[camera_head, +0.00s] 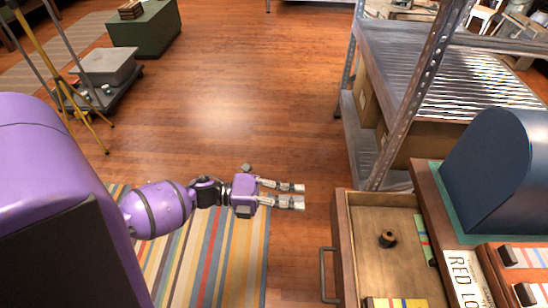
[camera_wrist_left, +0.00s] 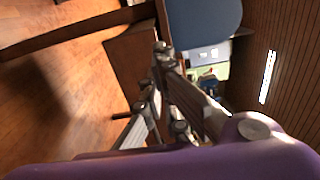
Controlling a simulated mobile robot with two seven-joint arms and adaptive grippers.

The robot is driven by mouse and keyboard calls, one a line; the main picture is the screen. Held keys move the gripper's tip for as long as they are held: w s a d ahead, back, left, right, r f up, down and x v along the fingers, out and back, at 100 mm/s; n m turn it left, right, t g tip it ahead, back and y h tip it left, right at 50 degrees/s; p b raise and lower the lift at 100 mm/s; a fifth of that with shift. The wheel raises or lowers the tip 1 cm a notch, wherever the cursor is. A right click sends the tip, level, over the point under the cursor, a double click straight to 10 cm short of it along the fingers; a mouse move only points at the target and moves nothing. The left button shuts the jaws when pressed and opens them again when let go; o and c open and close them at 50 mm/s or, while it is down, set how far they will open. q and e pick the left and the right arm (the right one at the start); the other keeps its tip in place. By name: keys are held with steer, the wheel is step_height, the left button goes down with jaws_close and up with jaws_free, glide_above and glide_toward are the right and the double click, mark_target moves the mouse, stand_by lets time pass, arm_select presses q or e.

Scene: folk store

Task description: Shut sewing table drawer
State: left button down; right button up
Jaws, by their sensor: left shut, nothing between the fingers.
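The sewing table drawer (camera_head: 340,240) stands pulled out at the lower right of the head view, with its dark handle (camera_head: 323,275) on its left front face. A dark spool (camera_head: 388,239) and striped cards lie inside it. The drawer's near end is cut off by the picture edge. My left gripper (camera_head: 303,195) is shut and empty. It points right, left of the drawer front and farther from me than the handle, with a gap of floor between. The wrist view shows its fingers in front of a brown wooden panel (camera_wrist_left: 128,62). My right gripper is out of view.
A metal shelf rack (camera_head: 400,110) stands behind the drawer. A dark blue rounded case (camera_head: 505,165) and boxes of striped cards (camera_head: 525,255) sit right of it. A striped rug (camera_head: 210,255) lies under my arm. The wooden floor (camera_head: 230,100) ahead is clear.

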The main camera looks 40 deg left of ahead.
mark_target(336, 200)
arm_select(q)
steer(key=shift+p+x, duration=0.3)
steer(key=shift+x, duration=3.45)
steer(key=shift+w+d, duration=0.35)
steer(key=shift+d, duration=0.1)
steer(key=b+x, duration=0.2)
steer(key=x, duration=1.5)
steer(key=shift+a, duration=0.1)
steer(key=shift+a+f, duration=0.1)
steer(key=shift+a, duration=0.05)
